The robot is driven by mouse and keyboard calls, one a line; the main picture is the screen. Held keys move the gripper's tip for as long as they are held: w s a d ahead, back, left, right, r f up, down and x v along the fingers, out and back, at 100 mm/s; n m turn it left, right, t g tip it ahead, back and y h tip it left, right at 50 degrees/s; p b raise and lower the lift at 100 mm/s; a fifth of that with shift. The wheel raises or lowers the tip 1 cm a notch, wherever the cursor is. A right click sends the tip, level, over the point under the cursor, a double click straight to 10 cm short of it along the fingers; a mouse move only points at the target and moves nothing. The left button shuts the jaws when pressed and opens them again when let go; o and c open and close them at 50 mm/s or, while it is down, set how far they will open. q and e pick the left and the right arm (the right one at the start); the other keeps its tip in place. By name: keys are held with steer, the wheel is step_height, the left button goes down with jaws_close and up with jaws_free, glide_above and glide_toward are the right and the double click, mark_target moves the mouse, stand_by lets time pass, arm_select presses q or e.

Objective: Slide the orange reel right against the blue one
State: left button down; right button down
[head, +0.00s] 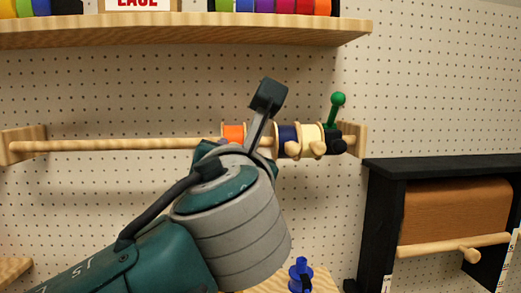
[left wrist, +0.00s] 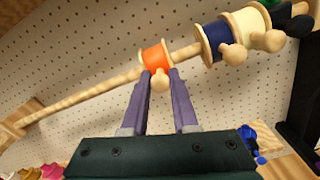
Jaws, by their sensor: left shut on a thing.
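The orange reel (head: 234,132) hangs on a horizontal wooden rod (head: 110,145), partly hidden by my left arm in the head view. In the left wrist view the orange reel (left wrist: 155,59) has pale wooden flanges and a wooden knob (left wrist: 159,84). My left gripper (left wrist: 160,77) is shut on that knob, one finger on each side. The dark blue reel (left wrist: 218,38) is to the right on the same rod, with a short stretch of bare rod between the two reels. It also shows in the head view (head: 288,133). My right gripper is not in view.
A cream reel (head: 311,134) and a black piece with a green-knobbed lever (head: 337,99) sit right of the blue reel. A shelf (head: 180,32) runs above. A black-framed brown roll (head: 455,205) is at the right. The rod's left part is bare.

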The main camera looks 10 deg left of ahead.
arm_select(q)
steer(key=c, duration=0.7)
jaws_free()
steer(key=b+v, duration=0.3)
steer(key=v, duration=0.7)
